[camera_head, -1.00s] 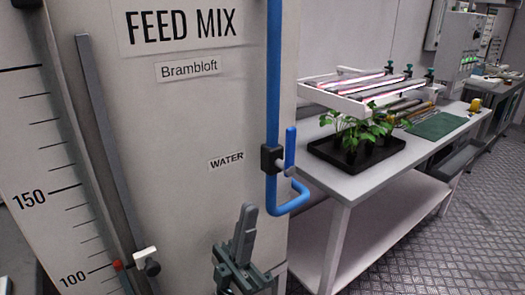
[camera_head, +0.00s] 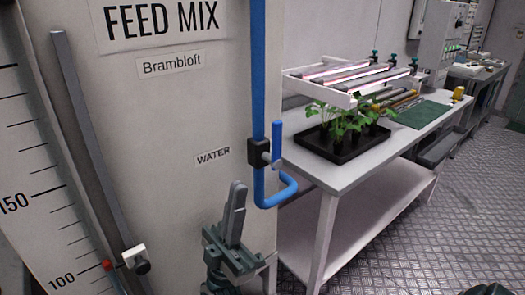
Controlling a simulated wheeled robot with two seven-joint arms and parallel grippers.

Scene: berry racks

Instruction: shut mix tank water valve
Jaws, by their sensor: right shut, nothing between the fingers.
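The mix tank (camera_head: 190,110) is a large pale panel labelled FEED MIX, with a WATER label beside the valve. A blue water pipe (camera_head: 258,70) runs down its right edge and bends at the bottom. The water valve has a black body (camera_head: 258,152) on the pipe and a blue lever handle (camera_head: 277,142). The handle stands upright, in line with the pipe. My right gripper (camera_head: 238,190) is below and left of the valve, fingers pointing up. It is shut and empty, and appears apart from the handle. My left gripper is out of view.
A grey table (camera_head: 340,180) stands right of the tank. It bears a black plant tray (camera_head: 340,152), a white lamp rack (camera_head: 318,92) and a green mat (camera_head: 420,113). A level scale with a white clamp (camera_head: 134,256) is at lower left.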

